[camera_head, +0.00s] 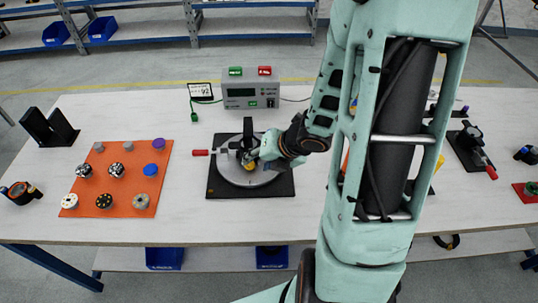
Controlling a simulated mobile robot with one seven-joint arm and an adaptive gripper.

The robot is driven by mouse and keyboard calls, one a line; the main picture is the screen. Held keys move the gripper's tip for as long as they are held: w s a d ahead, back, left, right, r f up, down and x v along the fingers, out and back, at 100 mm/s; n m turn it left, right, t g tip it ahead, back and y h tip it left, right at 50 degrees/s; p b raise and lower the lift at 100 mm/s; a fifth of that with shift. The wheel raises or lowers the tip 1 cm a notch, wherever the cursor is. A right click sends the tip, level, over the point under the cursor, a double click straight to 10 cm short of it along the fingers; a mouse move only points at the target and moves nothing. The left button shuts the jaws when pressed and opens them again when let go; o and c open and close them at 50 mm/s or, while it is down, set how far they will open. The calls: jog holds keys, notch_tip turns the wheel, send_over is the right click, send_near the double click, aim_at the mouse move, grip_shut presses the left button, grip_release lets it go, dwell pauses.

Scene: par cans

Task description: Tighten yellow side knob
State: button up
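A small yellow part (251,166), likely the yellow side knob, shows low at the middle of a fixture on a round grey plate (262,179). The plate lies on a black square base (221,188) at the table's centre. A dark upright piece (248,127) rises behind it. My gripper (254,158) reaches in from the right, right at the fixture and close to the yellow part. The fingers are small and mixed with the fixture, so I cannot tell whether they touch or grip the knob.
A grey box (240,94) with green and red labels stands behind the fixture. A red-handled part (200,152) sticks out left of it. An orange mat (128,186) with several round knobs lies left. A black clamp (470,140) stands right. The table front (190,228) is clear.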

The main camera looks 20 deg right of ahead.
jog(key=v, duration=0.7)
jog(key=shift+r, duration=0.1)
